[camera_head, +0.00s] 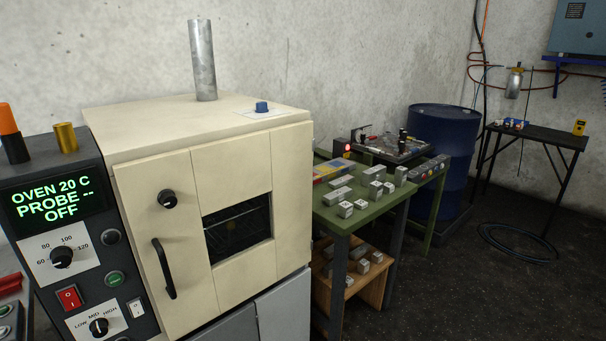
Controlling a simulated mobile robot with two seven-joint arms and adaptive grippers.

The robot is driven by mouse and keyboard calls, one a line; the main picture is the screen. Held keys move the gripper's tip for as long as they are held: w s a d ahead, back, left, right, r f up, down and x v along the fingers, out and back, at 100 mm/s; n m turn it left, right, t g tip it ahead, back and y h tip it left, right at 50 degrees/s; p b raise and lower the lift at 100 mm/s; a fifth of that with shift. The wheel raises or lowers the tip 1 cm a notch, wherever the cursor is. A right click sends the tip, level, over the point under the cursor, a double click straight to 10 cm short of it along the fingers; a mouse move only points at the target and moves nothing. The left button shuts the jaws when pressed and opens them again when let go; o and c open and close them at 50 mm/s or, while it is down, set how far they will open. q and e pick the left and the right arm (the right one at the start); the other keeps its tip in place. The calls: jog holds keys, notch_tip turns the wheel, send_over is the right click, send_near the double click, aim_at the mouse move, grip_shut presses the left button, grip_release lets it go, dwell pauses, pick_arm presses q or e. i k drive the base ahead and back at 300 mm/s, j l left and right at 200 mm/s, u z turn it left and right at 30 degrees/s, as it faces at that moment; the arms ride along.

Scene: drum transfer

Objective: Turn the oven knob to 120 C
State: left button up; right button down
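The oven (160,140) is a cream cabinet with a closed door, a dark window and a black handle (163,268). Its dark control panel (35,180) stands at the left. The temperature knob (61,257) is black with a pale pointer line, on a white dial plate marked 60, 80, 100 and 120. I cannot tell exactly which mark it points to. The green display (50,199) reads OVEN 20 C, PROBE --, OFF. Neither of my grippers shows in the head view.
Below the temperature dial are a red switch (69,297) and a LOW/MID/HIGH knob (99,327). A green table (340,219) with several metal blocks stands right of the oven. A blue drum (440,150) is behind it. Dark floor (470,285) is open at the right.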

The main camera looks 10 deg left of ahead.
aim_at(62, 256)
jog(key=u, duration=1.6)
